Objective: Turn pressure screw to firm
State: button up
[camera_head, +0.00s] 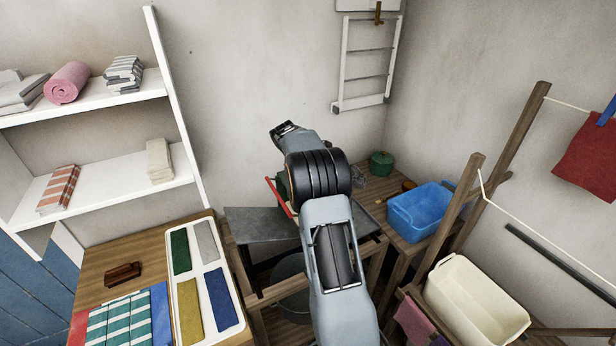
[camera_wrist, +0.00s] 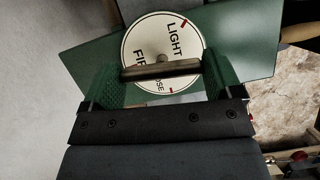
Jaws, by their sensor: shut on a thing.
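In the wrist view, a round cream dial (camera_wrist: 150,37) is on a dark green plate (camera_wrist: 235,45). It reads LIGHT near the top, with lettering starting "FI" at lower left and ending "OSE" at the bottom, partly covered. Red marks show by LIGHT and by "OSE". The pressure screw's dark bar handle (camera_wrist: 160,71) lies across the dial, nearly level in the picture. My gripper (camera_wrist: 158,76) is shut on this bar, with a green textured finger at each end. In the head view my arm hides the dial and gripper; a green part and a red bar (camera_head: 281,198) show beside it.
A grey metal board (camera_head: 258,226) is left of my arm. A blue tub (camera_head: 420,210) and green pot (camera_head: 381,163) stand on the bench to the right. Wooden posts and a cream basin (camera_head: 475,302) are further right. A cloth tray (camera_head: 203,290) lies left.

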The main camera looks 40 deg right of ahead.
jog(key=shift+n, duration=0.7)
jog(key=o, duration=0.7)
jog(key=shift+o, duration=0.2)
jog(key=s+b+v, duration=0.1)
jog(key=v, duration=1.2)
jog(key=shift+w+a+r+b, duration=0.2)
jog(key=shift+a+r+b, duration=0.1)
jog(key=shift+r+b, duration=0.1)
jog(key=shift+f, duration=0.1)
